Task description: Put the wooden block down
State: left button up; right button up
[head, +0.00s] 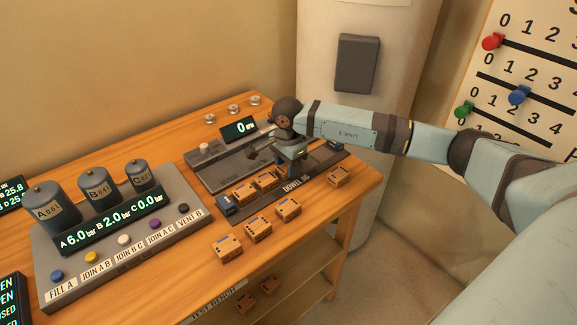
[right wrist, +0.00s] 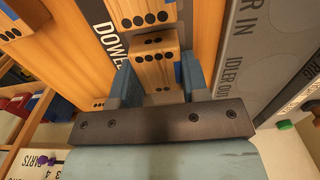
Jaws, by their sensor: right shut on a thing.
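My right gripper (head: 291,168) points down over the dark dowel jig strip (head: 272,203) on the bench. In the right wrist view its blue fingers (right wrist: 158,84) are shut on a wooden block (right wrist: 155,68) with black dots on it. The held block is mostly hidden by the gripper in the head view. Two similar blocks, one (head: 244,193) and another (head: 266,181), sit in a row on the jig, left of the gripper. A dotted block (right wrist: 140,14) shows just beyond the held one in the right wrist view. I cannot tell whether the held block touches the jig. My left gripper is not in view.
A grey machine plate (head: 205,175) lies behind the jig. A console with canisters (head: 125,235) stands at left. The bench's right edge is close.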

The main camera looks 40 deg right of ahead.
jog(key=shift+f, duration=0.2)
jog(key=o, duration=0.9)
jog(key=shift+r, duration=0.15)
jog(key=shift+r, duration=0.25)
notch_tip(320, 180, up, 12)
jog(key=shift+f, duration=0.15)
